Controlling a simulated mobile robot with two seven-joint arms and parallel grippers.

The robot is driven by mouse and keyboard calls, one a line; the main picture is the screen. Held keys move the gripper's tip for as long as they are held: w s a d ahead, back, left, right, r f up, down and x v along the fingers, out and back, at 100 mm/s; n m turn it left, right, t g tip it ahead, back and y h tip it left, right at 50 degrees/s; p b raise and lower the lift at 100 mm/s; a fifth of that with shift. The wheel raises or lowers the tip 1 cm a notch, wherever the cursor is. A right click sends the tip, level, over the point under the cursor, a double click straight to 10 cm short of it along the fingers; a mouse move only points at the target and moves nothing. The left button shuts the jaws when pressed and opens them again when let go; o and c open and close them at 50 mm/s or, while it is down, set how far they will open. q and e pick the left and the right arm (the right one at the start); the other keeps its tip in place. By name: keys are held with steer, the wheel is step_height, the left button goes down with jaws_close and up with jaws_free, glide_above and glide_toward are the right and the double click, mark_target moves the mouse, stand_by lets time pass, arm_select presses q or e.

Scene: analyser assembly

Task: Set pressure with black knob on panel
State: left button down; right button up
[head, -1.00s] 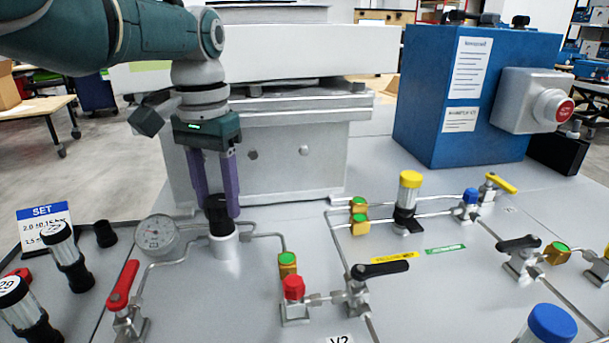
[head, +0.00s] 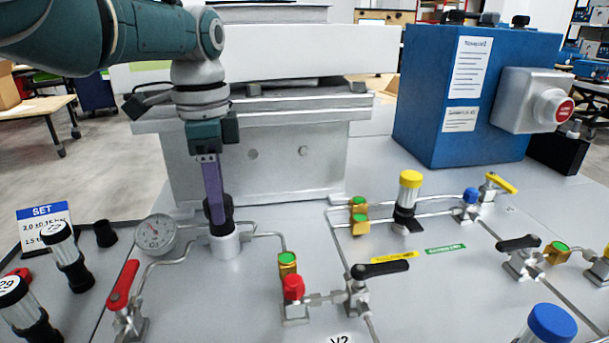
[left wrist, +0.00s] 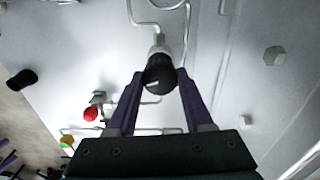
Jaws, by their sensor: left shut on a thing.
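The black knob (head: 229,212) sits on top of a white cylindrical regulator body (head: 225,243) on the grey panel (head: 300,235). My left gripper (head: 217,218) points down from above with its purple fingers at the knob. It is shut on the knob, and one finger hides part of it in the head view. In the left wrist view the knob (left wrist: 159,76) lies between the two fingertips (left wrist: 160,82). The round pressure gauge (head: 156,234) stands just left of the regulator, with a red needle too small to read. My right gripper is not in view.
A SET sign (head: 45,229) stands at the left. Near it are black-capped cylinders (head: 67,257) and a red-handled valve (head: 123,285). A red-capped fitting (head: 294,288) and black-handled valve (head: 380,268) lie to the right. A blue box (head: 478,95) stands at the back right.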

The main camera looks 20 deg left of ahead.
arm_select(q)
steer(key=m, duration=0.4)
steer(key=shift+r+m, duration=0.1)
steer(key=shift+m, duration=2.2)
steer(key=shift+c, duration=1.5)
jaws_free()
step_height(320, 180, up, 9)
steer(key=p, duration=0.6)
steer(key=shift+r, duration=0.4)
